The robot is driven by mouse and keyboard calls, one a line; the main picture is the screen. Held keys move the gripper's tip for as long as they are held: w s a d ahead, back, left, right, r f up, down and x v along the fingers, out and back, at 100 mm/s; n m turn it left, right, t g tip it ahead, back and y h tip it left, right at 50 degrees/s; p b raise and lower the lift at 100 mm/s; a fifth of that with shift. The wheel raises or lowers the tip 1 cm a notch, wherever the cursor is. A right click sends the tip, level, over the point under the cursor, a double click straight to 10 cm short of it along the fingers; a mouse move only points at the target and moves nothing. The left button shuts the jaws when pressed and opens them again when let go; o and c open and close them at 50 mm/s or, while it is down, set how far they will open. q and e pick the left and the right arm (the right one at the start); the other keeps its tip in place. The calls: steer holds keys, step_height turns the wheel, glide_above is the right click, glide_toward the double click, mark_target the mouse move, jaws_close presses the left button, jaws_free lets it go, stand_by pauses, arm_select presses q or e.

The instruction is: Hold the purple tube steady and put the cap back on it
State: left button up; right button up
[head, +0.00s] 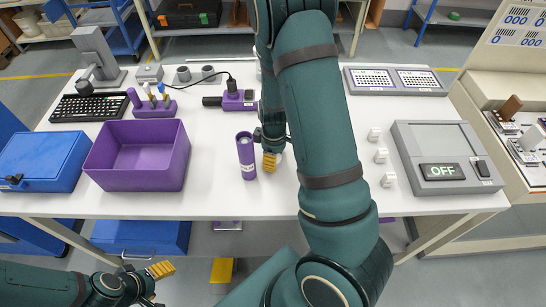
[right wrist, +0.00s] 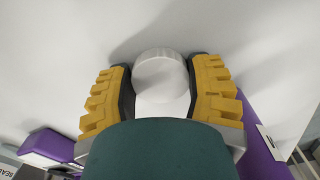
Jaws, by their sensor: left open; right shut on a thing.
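The purple tube (head: 246,158) stands upright on the white table, near its front edge, with a white label low on its side. My right gripper (head: 271,160) is just right of it, low over the table. In the right wrist view it is shut on a round white cap (right wrist: 160,72), one yellow finger on each side. A purple body with a white label, likely the tube, shows at the right there (right wrist: 258,135). My left gripper (head: 160,286) is open and empty, below and in front of the table edge, away from the tube. Nothing holds the tube.
A purple bin (head: 140,182) and blue case (head: 42,160) stand left of the tube. A purple device (head: 238,101) lies behind it. The table is clear just in front of the tube.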

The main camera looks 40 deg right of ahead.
step_height(320, 180, up, 10)
steer(key=p, duration=0.3)
stand_by(0.3)
